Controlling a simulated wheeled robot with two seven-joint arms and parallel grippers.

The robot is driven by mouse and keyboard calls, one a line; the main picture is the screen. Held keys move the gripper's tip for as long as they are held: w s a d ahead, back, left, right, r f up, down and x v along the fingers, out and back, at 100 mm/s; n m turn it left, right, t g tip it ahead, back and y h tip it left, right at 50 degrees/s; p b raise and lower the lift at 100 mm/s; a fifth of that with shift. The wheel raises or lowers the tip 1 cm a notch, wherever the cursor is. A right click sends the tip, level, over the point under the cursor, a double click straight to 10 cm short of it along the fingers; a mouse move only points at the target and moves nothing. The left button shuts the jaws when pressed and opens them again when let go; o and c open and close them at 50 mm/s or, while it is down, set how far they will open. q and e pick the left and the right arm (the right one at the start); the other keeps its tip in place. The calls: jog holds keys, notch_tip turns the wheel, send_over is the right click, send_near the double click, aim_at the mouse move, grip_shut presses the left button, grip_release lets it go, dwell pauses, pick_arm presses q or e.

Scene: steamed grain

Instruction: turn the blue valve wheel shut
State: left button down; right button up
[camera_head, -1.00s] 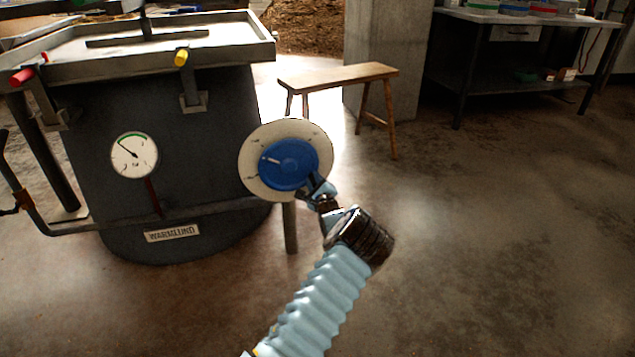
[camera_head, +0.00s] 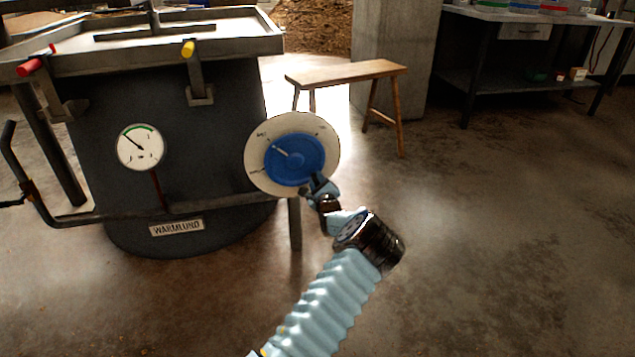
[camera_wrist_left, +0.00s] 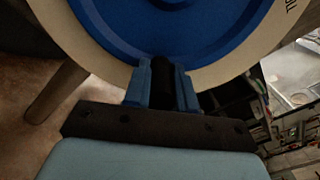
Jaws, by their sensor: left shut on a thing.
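The blue valve wheel (camera_head: 296,160) sits in front of a round pale dial plate (camera_head: 256,170) on the side of the dark vessel. A white mark on the wheel points to the upper left. My left gripper (camera_head: 317,187) is at the wheel's lower right rim, shut on it. In the left wrist view the wheel (camera_wrist_left: 180,35) fills the top, and the fingers of my left gripper (camera_wrist_left: 163,85) close at its lower edge around a dark part. Their exact contact is hard to make out. My right gripper is not in view.
The dark vessel (camera_head: 95,190) carries a gauge (camera_head: 140,147), a nameplate (camera_head: 176,227) and a pipe (camera_head: 100,215). A wooden bench (camera_head: 345,73) stands behind the wheel, and a workbench (camera_head: 535,85) stands at the back right. The floor at right is clear.

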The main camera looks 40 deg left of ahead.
pick_arm(q)
jog(key=c, duration=0.9)
grip_release()
jog(key=shift+s+a, duration=0.2)
jog(key=shift+a, duration=0.1)
jog(key=shift+c, duration=0.2)
jog(key=shift+d, duration=0.1)
jog(key=p+v, duration=0.1)
jog(key=v, duration=1.2)
jog(key=shift+s+d, duration=0.2)
jog(key=shift+d, duration=0.15)
